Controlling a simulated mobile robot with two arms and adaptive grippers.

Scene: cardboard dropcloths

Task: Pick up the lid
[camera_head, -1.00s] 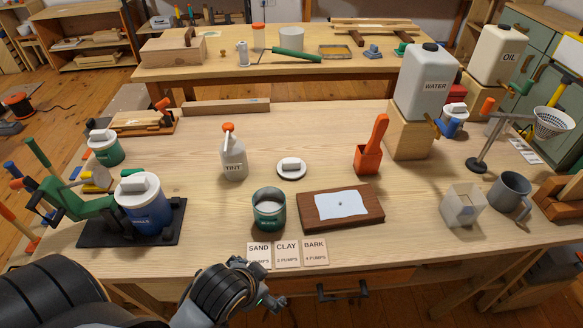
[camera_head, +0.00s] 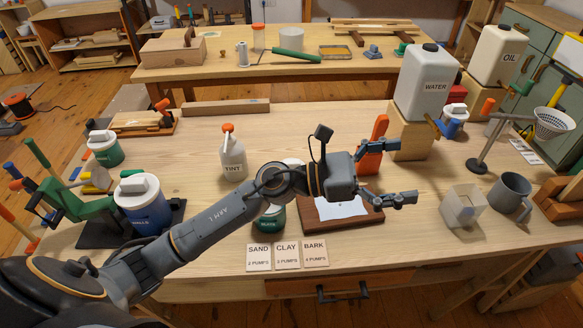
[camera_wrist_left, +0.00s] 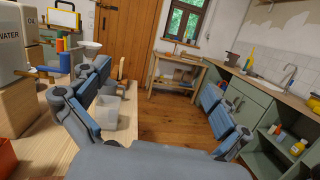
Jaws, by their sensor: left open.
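The loose white lid (camera_head: 293,161) lies on the workbench; my left arm covers most of it in the head view, leaving only its top edge showing. The green can (camera_head: 268,220), open-topped in the earlier view, stands in front of it, partly hidden by the same arm. My left gripper (camera_head: 402,183) is open and empty, pointing right over the bench, beyond the right end of the brown board (camera_head: 358,218). In the left wrist view its two blue-padded fingers (camera_wrist_left: 155,105) are spread wide with nothing between them. My right gripper is out of view.
A grey TINT bottle (camera_head: 233,160) stands left of the lid, and an orange scoop (camera_head: 375,145) behind my gripper. A lidded blue can (camera_head: 145,208) stands at left. A clear bin (camera_head: 462,210) and grey mug (camera_head: 511,193) stand at right. The back middle is largely clear.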

